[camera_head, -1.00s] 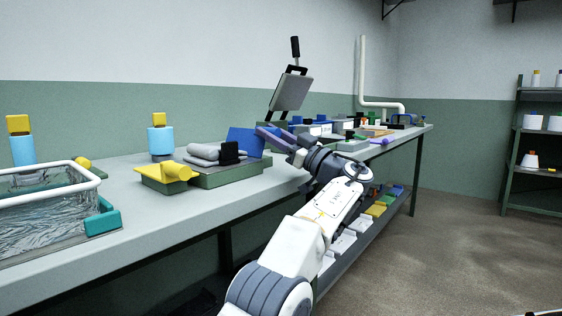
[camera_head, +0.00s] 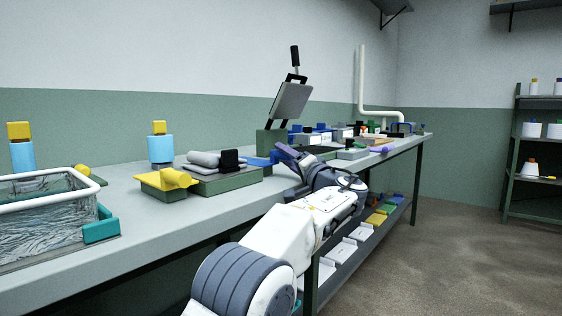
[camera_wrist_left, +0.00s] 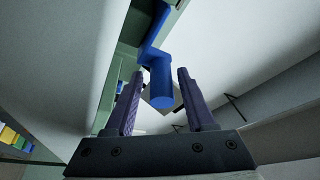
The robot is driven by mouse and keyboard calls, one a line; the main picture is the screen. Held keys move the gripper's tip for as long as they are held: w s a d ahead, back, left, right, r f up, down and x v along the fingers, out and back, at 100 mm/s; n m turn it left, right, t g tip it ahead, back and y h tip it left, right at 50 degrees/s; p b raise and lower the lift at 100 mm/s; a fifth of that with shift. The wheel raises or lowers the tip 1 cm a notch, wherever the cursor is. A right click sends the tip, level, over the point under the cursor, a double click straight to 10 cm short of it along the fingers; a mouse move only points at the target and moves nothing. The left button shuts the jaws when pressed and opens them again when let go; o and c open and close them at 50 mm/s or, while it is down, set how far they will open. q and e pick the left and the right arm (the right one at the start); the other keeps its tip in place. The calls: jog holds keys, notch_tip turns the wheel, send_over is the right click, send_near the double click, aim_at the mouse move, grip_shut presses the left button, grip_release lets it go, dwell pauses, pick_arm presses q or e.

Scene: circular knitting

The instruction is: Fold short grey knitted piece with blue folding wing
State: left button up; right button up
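The short grey knitted piece (camera_head: 203,159) lies on a low green board (camera_head: 225,185) beside a black block (camera_head: 229,158); it shows as a rounded roll above a flatter grey layer. The blue folding wing (camera_head: 258,161) lies low and nearly flat at the board's right end. In the left wrist view, a blue cylindrical handle (camera_wrist_left: 161,86) on a blue arm appears between the two purple fingers. My left gripper (camera_head: 288,153) is at the right of the wing; its fingers (camera_wrist_left: 163,100) are apart, with gaps beside the handle. My right gripper is not in view.
A clear basin (camera_head: 45,215) is at the front left. An upright grey press plate (camera_head: 292,101) stands behind my gripper. Several small items crowd the bench's far right.

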aim_at(290, 160)
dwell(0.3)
pick_arm(q)
jog(key=b+v, duration=0.3)
jog(key=shift+s+d+f, duration=0.1)
jog(key=shift+f, duration=0.1)
jog(key=shift+b+v, duration=0.95)
jog(key=shift+v, duration=0.35)
jog(key=shift+s+r, duration=0.1)
jog(key=shift+r, duration=0.15)
jog(key=shift+s, duration=0.1)
